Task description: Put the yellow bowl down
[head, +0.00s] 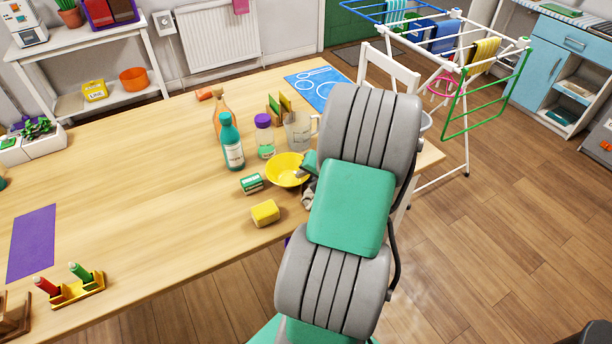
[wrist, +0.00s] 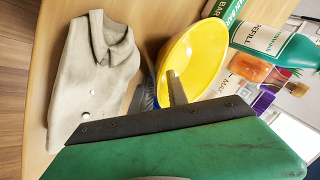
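The yellow bowl (head: 284,172) is near the right part of the wooden table, its open side up in the head view. It also shows in the wrist view (wrist: 203,55). My gripper (head: 303,171) is at the bowl's right rim. The rim appears pinched between the fingers. I cannot tell whether the bowl's underside touches the table.
A folded grey shirt (wrist: 92,80) lies close beside the bowl. The table's left-centre (head: 140,190) is clear.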

